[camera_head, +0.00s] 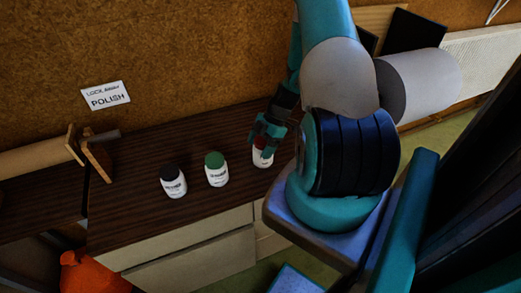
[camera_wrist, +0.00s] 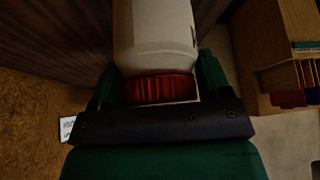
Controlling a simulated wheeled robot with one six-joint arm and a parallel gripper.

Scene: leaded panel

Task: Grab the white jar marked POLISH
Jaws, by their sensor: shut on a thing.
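My gripper (camera_head: 266,138) is shut on the red lid of a white jar (camera_head: 261,160) at the right of the dark wooden counter. In the wrist view the jar's white body (camera_wrist: 155,35) and ribbed red lid (camera_wrist: 160,88) sit between the fingers. Only the edge of its label shows, so its marking cannot be read. A white jar with a black lid (camera_head: 173,183) and a white jar with a green lid (camera_head: 217,171) stand upright to its left. Their labels are too small to read surely. I cannot tell whether the held jar touches the counter.
A wall card (camera_head: 105,96) reads POLISH on its lower line. A wooden clamp-like piece (camera_head: 97,158) is at the counter's left. The dark counter (camera_head: 140,215) is clear around the two standing jars. An orange bag-like thing (camera_head: 90,275) lies below left.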

